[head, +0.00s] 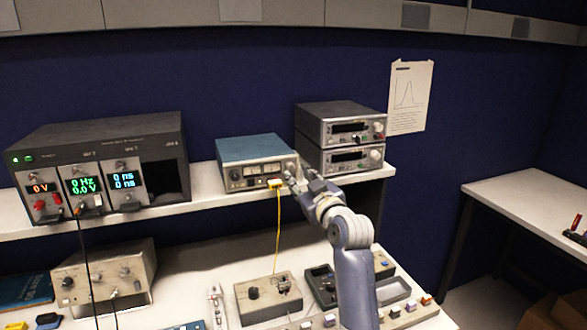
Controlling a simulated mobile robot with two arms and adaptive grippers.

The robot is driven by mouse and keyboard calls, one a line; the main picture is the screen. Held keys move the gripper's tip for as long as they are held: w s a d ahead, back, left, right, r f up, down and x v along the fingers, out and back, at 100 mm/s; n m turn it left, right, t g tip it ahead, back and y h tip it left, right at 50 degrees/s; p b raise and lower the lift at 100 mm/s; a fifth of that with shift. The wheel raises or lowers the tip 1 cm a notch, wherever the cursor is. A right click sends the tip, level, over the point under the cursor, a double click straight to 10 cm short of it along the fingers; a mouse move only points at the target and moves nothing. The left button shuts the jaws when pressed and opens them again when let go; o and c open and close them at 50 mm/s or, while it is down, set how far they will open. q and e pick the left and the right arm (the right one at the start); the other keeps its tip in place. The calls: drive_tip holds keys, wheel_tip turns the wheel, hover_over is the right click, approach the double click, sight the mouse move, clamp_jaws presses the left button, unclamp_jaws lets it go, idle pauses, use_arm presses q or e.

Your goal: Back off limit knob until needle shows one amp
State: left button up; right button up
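A blue-topped instrument (256,149) stands on the shelf, its front panel facing me. Small meter windows (250,171) show on that panel, but the needle is too small to read. A yellow plug (275,183) sits low on the panel, with a yellow cable hanging from it. My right gripper (292,177) is at the right end of this panel, with its fingertips close to or touching it. The fingers cover that corner, so I cannot make out the limit knob or whether they are closed on it. My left gripper is not in view.
Two stacked grey instruments (341,124) stand just right of my gripper. A large black rack (95,150) with lit displays is at the left of the shelf (210,192). Boxes, including a beige one (268,299), crowd the bench below. A side table (530,207) is mostly clear.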

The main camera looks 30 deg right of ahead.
sight(292, 169)
drive_tip(key=p+x, duration=0.1)
drive_tip(key=x, duration=0.3)
drive_tip(key=shift+r, duration=0.1)
drive_tip(key=shift+w, duration=0.2)
drive_tip(key=shift+w+d, duration=0.1)
drive_tip(key=shift+w, duration=0.15)
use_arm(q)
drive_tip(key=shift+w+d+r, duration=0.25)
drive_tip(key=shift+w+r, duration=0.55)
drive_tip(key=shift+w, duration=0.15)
use_arm(e)
drive_tip(key=shift+s, duration=0.1)
clamp_jaws()
